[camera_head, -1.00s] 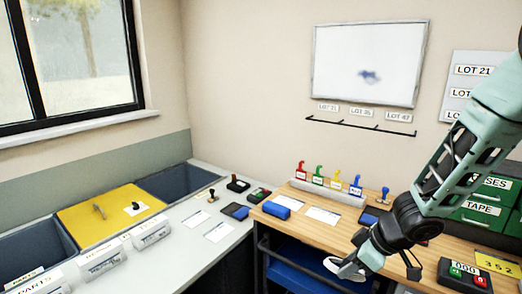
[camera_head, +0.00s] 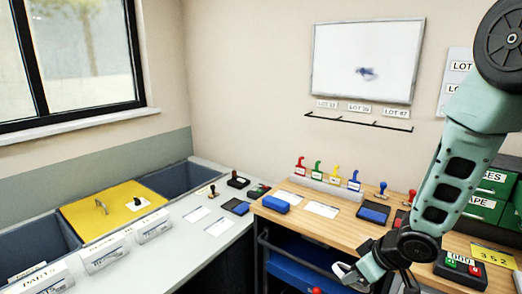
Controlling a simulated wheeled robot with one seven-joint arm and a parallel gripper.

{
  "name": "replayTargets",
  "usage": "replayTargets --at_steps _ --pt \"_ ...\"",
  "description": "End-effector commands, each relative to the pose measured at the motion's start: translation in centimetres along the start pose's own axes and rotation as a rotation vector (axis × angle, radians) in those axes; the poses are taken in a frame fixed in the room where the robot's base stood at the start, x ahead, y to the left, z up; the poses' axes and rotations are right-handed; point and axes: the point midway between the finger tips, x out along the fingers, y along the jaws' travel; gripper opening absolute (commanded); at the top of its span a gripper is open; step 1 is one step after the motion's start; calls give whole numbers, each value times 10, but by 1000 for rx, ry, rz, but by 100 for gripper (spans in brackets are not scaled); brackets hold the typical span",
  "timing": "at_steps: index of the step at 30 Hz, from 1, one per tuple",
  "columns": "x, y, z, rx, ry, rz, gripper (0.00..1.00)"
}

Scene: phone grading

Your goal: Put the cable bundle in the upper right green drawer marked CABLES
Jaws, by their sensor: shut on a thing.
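My gripper (camera_head: 348,272) is low in the picture, at the front edge of the wooden bench. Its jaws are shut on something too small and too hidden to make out. I cannot identify the cable bundle anywhere. The green drawer cabinet (camera_head: 484,207) stands at the right edge, partly hidden behind my arm. A bit of green at the far right edge (camera_head: 511,219) shows no label. No CABLES label can be read.
The wooden bench (camera_head: 340,233) holds a rack (camera_head: 328,187) of coloured stamps, a blue case (camera_head: 276,206) and a keypad device (camera_head: 461,269). A blue shelf (camera_head: 290,273) and a red knob (camera_head: 315,291) are below. A grey counter (camera_head: 180,237) is at left.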

Motion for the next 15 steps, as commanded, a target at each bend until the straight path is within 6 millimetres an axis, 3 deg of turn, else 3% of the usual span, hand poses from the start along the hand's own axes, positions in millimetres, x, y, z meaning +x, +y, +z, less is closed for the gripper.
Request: replayTargets --at_steps 6,15 --pt "24 30 40 276 -6 159 17" --pt "28 71 81 543 -2 311 17"
